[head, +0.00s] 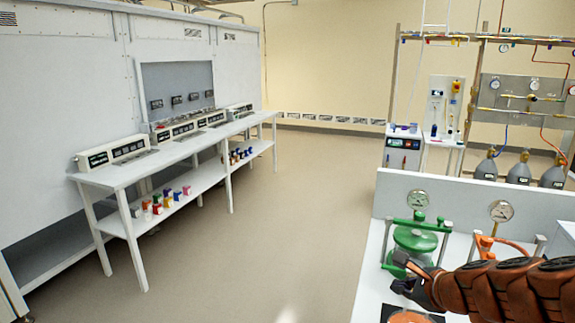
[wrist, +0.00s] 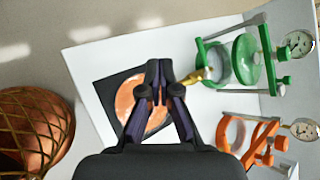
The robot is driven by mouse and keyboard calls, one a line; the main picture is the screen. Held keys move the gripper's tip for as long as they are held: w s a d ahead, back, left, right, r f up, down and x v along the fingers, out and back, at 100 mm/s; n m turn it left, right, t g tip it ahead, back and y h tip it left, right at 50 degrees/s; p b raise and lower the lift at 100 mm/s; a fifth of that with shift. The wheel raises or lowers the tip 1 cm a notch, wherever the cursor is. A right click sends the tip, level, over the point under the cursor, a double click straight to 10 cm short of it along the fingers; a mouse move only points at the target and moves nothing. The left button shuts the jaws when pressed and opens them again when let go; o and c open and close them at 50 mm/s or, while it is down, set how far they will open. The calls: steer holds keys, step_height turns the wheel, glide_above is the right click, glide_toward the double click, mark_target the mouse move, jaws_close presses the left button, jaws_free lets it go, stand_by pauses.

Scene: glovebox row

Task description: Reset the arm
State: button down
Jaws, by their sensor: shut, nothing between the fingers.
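My arm, in orange-brown segments, reaches in from the right edge of the head view. My gripper (head: 400,277) is over the white bench at the lower right, close to the green vessel (head: 415,240). In the wrist view, my gripper (wrist: 159,68) has its fingertips together with nothing between them. Behind it, an orange round piece (wrist: 150,105) lies on a black square mat (wrist: 106,88) on the bench. The gripper covers part of both.
The green vessel with its gauge stands beside an orange vessel (wrist: 262,138) on the white bench (head: 369,285). A raised panel (head: 480,200) backs the bench. Gas cylinders (head: 518,170) stand beyond. Open floor (head: 290,200) separates it from the left bench (head: 125,173) with instruments.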

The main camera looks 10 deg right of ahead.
steer(key=s+a+f+n+g+y, duration=0.25)
steer(key=s+a+n+g, duration=0.35)
steer(key=s+a+n, duration=0.8)
steer(key=s+d+f+n+g+h, duration=0.1)
steer(key=s+n+g+h, duration=0.3)
steer(key=s+n, duration=0.7)
steer(key=shift+s+d+f+g, duration=0.4)
steer(key=shift+s+g, duration=0.4)
steer(key=shift+s, duration=0.45)
steer(key=shift+a+h, duration=0.1)
steer(key=shift+h, duration=0.15)
